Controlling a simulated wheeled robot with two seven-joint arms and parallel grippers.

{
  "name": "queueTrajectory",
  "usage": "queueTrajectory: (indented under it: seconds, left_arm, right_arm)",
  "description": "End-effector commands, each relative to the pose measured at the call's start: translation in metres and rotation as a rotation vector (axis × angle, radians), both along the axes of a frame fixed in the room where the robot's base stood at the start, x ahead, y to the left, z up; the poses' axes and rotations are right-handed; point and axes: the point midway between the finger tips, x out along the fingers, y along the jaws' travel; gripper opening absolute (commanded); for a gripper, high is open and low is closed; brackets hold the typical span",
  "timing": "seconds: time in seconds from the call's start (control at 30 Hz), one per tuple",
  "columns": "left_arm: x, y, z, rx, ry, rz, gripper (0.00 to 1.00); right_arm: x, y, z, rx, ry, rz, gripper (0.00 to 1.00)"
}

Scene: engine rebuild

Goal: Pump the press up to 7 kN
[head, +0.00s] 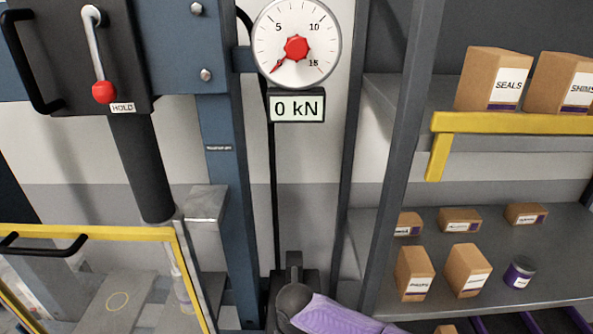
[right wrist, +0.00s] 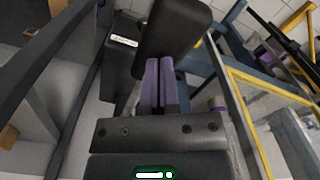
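The press gauge (head: 296,45) has its red needle at the zero end of the dial, and the readout (head: 297,107) below shows 0 kN. The valve lever (head: 97,55) has a red knob, which hangs down by the HOLD label. My right arm comes in at the bottom of the head view, in front of the dark pump (head: 294,270); its fingertips do not show clearly there. In the right wrist view my right gripper (right wrist: 161,65) has its purple fingers close together, at a thick black handle (right wrist: 174,35). Contact is unclear. My left gripper is out of view.
The yellow-framed guard (head: 95,234) stands at the lower left, below the press ram (head: 142,165). At the right, shelving holds several boxes, among them a SEALS box (head: 494,78) above a yellow shelf edge (head: 520,122). A dark upright post (head: 402,150) stands near my right arm.

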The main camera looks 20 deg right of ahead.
Motion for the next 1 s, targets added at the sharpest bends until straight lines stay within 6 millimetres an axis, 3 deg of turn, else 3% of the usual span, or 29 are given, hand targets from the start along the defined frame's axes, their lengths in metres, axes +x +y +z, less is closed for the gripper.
queueTrajectory:
  seconds: [0.2, 1.0]
  left_arm:
    - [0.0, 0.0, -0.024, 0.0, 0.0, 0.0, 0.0]
    - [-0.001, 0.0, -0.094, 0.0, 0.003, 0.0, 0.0]
  right_arm:
    - [0.0, 0.0, -0.029, -0.001, 0.001, 0.0, 0.0]
    - [0.0, 0.0, -0.111, 0.0, 0.001, 0.0, 0.0]
